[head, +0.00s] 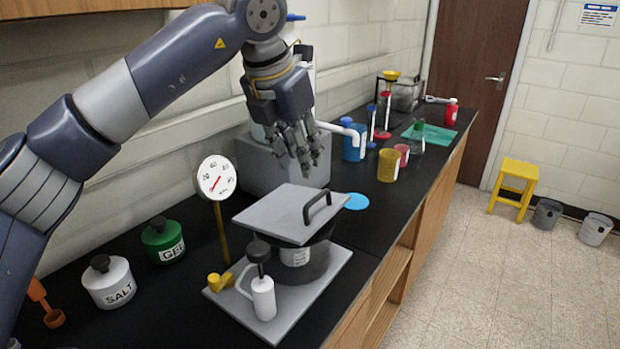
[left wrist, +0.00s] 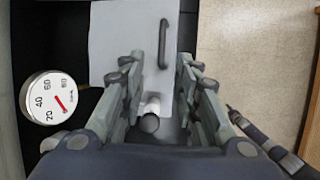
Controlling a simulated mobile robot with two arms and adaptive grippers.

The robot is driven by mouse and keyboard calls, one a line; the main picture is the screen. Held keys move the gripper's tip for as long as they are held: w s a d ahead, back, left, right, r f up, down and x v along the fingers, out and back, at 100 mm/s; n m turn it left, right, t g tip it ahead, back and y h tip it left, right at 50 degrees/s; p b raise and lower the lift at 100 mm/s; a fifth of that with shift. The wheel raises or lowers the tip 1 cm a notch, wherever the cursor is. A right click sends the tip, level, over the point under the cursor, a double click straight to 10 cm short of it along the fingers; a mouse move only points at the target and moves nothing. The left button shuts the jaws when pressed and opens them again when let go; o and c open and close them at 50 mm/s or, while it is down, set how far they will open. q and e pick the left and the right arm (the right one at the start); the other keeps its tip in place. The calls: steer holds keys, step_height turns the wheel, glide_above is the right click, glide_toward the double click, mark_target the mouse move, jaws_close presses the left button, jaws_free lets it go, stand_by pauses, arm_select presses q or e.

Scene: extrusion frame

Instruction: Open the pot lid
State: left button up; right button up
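The pot (head: 318,262) is a dark round vessel with a white label, standing on a grey square plate (head: 325,291). Its flat grey square lid (head: 272,211) covers the top. A black bar handle (head: 316,207) stands up from the right part of the lid. The lid (left wrist: 115,40) and handle (left wrist: 163,44) also show in the left wrist view, beyond the fingertips. My left gripper (head: 307,163) is above and behind the lid, apart from the handle, pointing down. In the left wrist view its fingers (left wrist: 160,75) are spread with nothing held.
A dial gauge (head: 216,178) on a post is left of the lid. Salt (head: 110,284) and green (head: 163,241) jars stand further left. A blue disc (head: 357,201) lies behind.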

mark_target(313, 199)
arm_select(q)
steer(key=p+x, duration=0.2)
steer(key=x, duration=0.4)
steer(key=shift+d+f, duration=0.15)
steer(key=shift+f, duration=0.25)
steer(key=x, duration=0.3)
steer(key=shift+p, duration=0.4)
steer(key=shift+f, duration=0.3)
jaws_close()
arm_select(e)
steer(key=s+r, duration=0.2)
steer(key=s, duration=0.1)
steer(key=shift+d+r, duration=0.15)
steer(key=shift+r, duration=0.2)
